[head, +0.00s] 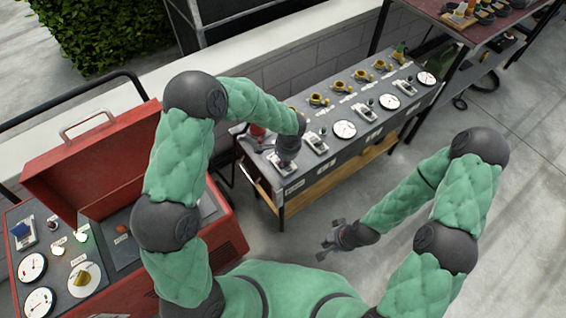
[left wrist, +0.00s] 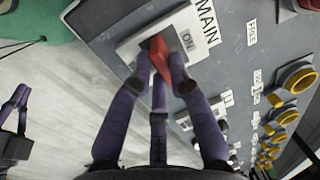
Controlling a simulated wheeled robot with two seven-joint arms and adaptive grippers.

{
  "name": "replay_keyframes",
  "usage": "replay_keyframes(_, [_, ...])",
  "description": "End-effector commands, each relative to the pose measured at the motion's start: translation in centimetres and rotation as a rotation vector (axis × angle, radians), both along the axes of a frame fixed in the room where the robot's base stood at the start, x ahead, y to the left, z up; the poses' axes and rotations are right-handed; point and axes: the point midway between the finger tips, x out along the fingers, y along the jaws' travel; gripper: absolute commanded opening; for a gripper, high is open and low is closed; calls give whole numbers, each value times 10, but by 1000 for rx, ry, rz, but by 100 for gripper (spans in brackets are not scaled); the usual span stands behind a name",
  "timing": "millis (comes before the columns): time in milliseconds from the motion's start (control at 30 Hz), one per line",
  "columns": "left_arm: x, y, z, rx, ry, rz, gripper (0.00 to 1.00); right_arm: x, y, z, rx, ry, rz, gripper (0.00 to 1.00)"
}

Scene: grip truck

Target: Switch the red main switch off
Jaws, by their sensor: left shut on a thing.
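The red main switch (left wrist: 160,58) sits on a white plate (left wrist: 183,22) below the printed word MAIN, in the left wrist view. The label ON shows beside the red lever. My left gripper (left wrist: 160,75) is shut on the red lever, with its purple-grey fingers around it. In the head view my left gripper (head: 286,158) is at the near left end of the long grey panel, and it hides most of the switch. My right gripper (head: 336,240) hangs empty over the floor, right of the panel, with its fingers apart.
The long grey control panel (head: 345,150) carries gauges, white switches and yellow knobs. A red box (head: 90,150) with an open lid and more controls stands at the left. A shelf table (head: 440,12) stands at the back right. The floor on the right is clear.

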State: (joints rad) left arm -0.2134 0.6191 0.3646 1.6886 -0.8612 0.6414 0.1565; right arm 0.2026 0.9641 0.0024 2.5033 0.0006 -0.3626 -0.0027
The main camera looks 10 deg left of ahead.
Motion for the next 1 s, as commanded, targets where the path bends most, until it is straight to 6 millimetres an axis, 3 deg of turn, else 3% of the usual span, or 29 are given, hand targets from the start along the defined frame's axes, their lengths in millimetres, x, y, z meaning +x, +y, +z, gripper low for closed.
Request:
replay_keyframes(33, [-2, -3, -8, 22, -23, -6, 0, 0, 0, -17, 0, 0, 0, 0])
replay_keyframes(300, [-8, -8, -8, 131, -130, -4, 0, 0, 0, -47, 0, 0, 0, 0])
replay_keyframes(1000, [-14, -12, -9, 250, -242, 2, 0, 0, 0, -60, 0, 0, 0, 0])
